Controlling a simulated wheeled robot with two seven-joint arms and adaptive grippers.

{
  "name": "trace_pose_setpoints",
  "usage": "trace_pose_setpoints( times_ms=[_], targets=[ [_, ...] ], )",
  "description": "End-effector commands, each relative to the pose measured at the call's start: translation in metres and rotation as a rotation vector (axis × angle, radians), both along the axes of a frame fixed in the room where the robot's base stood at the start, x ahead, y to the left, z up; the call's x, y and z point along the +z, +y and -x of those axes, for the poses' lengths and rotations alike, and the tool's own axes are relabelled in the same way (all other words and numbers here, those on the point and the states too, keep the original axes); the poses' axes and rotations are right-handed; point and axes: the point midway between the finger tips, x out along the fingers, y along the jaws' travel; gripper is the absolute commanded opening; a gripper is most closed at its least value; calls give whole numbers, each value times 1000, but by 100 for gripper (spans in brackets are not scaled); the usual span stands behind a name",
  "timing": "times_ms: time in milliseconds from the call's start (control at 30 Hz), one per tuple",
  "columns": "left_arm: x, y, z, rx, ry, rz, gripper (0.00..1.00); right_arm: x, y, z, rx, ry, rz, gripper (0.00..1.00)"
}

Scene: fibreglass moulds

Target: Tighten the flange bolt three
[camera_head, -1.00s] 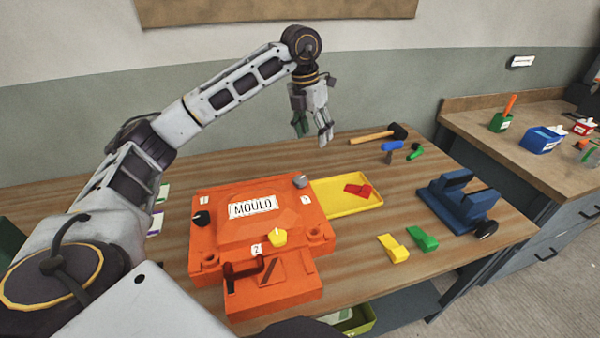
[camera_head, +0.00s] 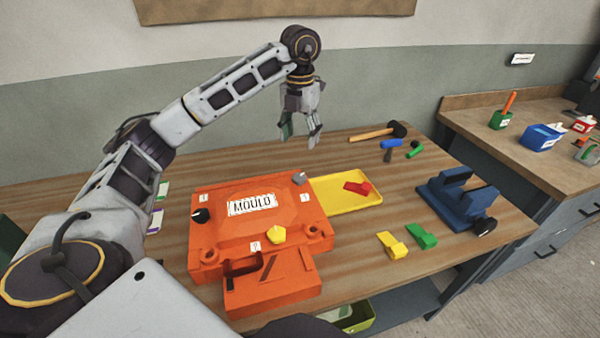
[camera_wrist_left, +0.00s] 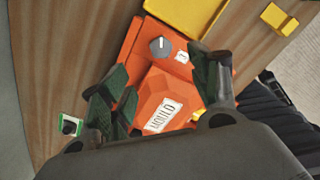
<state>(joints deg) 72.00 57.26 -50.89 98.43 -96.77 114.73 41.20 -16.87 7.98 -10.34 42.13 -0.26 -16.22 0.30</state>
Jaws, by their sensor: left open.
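The orange mould (camera_head: 215,235), with a white MOULD label, lies on the wooden bench. Its flange carries a black bolt knob (camera_head: 200,215) at left, a yellow one (camera_head: 277,234) at front and a grey one (camera_head: 299,178) at the back right corner. Small white tags sit beside the knobs; their numbers are too small to read surely. My left gripper (camera_head: 300,135) is open and empty, above and behind the mould. In the left wrist view the grey knob (camera_wrist_left: 160,47) shows beyond the spread fingers (camera_wrist_left: 160,88). My right gripper is not in view.
A yellow tray (camera_head: 345,204) with a red piece (camera_head: 357,188) adjoins the mould. A hammer (camera_head: 372,134) lies behind. A blue vise (camera_head: 458,205) and yellow (camera_head: 394,246) and green (camera_head: 421,238) pieces stand at right. Bare bench lies left of the tray's back.

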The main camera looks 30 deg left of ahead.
Motion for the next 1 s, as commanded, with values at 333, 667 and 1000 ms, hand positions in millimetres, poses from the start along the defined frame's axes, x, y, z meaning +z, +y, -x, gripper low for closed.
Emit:
trace_pose_setpoints(
  times_ms=[333,667,1000],
  targets=[
    [-36,0,1,0,3,-1,61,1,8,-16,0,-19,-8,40],
    [-80,0,1,0,3,0,61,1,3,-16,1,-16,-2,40],
    [-119,0,0,0,2,0,61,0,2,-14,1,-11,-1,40]
  ],
)
